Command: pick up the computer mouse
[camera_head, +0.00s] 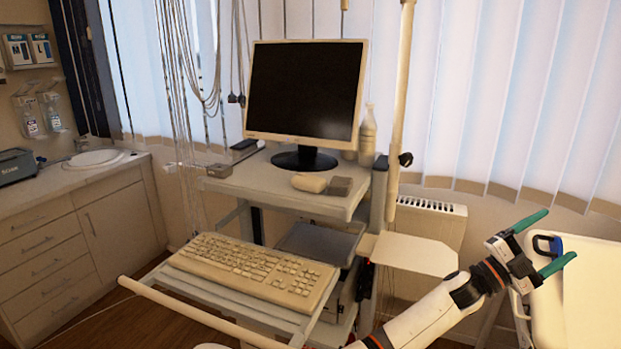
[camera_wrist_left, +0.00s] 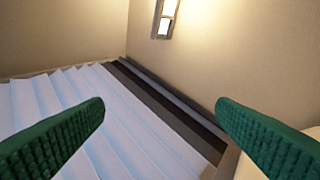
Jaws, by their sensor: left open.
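A beige rounded object (camera_head: 312,182) that looks like the computer mouse lies on the upper shelf (camera_head: 262,188) of the cart, in front of the monitor's base. It is small, so I cannot be sure of it. My left gripper (camera_head: 556,240) is at the right of the head view, well to the right of the cart and apart from it. Its two green fingers are spread and empty. In the left wrist view the open fingers (camera_wrist_left: 160,130) frame only blinds and wall, with no mouse there. My right gripper is not in view.
A grey block (camera_head: 339,187) sits beside the beige object. The monitor (camera_head: 305,92) stands behind them. A keyboard (camera_head: 253,270) lies on the lower tray. A pale pole (camera_head: 403,100) and a flat side plate (camera_head: 416,254) stand between gripper and shelf. A white surface (camera_head: 592,290) is at right.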

